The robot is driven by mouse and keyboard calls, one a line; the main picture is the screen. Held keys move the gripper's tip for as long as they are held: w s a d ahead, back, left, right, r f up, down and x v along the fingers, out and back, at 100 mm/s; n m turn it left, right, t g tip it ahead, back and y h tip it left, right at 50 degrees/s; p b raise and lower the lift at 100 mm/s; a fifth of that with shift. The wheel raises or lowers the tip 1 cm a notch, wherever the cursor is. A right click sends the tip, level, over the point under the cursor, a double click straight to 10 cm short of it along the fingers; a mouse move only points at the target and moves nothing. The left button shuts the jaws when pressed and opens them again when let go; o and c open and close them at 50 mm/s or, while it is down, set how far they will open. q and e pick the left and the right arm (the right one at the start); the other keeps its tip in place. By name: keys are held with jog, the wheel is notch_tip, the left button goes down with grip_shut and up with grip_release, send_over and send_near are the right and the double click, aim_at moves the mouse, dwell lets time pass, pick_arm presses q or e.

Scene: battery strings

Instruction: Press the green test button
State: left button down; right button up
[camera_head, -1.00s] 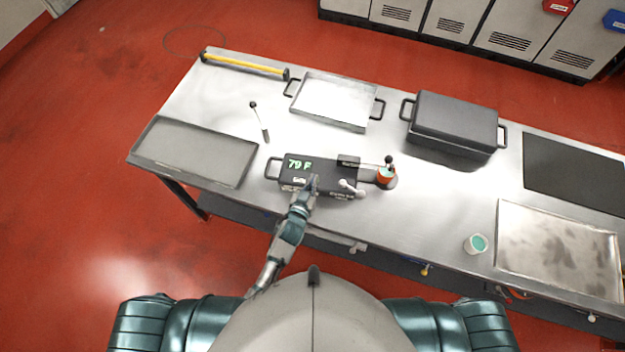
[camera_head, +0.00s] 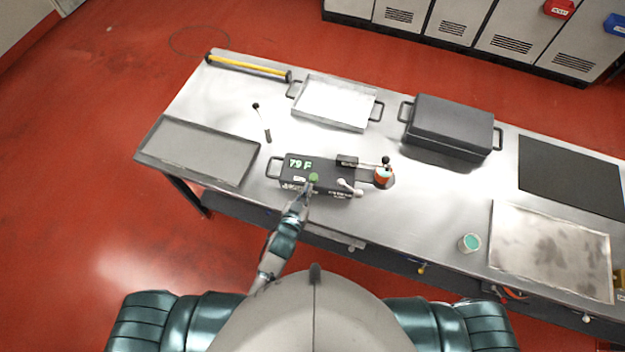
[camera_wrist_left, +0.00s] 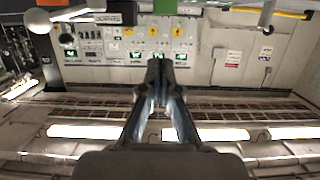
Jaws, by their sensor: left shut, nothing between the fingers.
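The dark test box (camera_head: 326,173) lies on the steel bench near its front edge, with a lit green "79 F" readout (camera_head: 300,163). The round green button (camera_head: 314,177) shows on its top face, right of a small white label. My left gripper (camera_head: 308,188) is shut and empty, with its tips just in front of the button; whether they touch the box I cannot tell. In the left wrist view the closed fingers (camera_wrist_left: 159,68) point toward a wall with panels and labels, and the button cannot be made out. My right gripper is not in view.
A grey tray (camera_head: 195,150) is to the left, a metal tray (camera_head: 335,102) and a black case (camera_head: 452,122) behind.

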pick_arm(q)
jog(key=shift+a+v, duration=0.15)
jog(key=shift+v, duration=0.75)
jog(key=shift+a+v, duration=0.2)
jog(key=shift+v, duration=0.7)
jog(key=shift+w+d, duration=0.15)
jog(key=shift+d, duration=0.15)
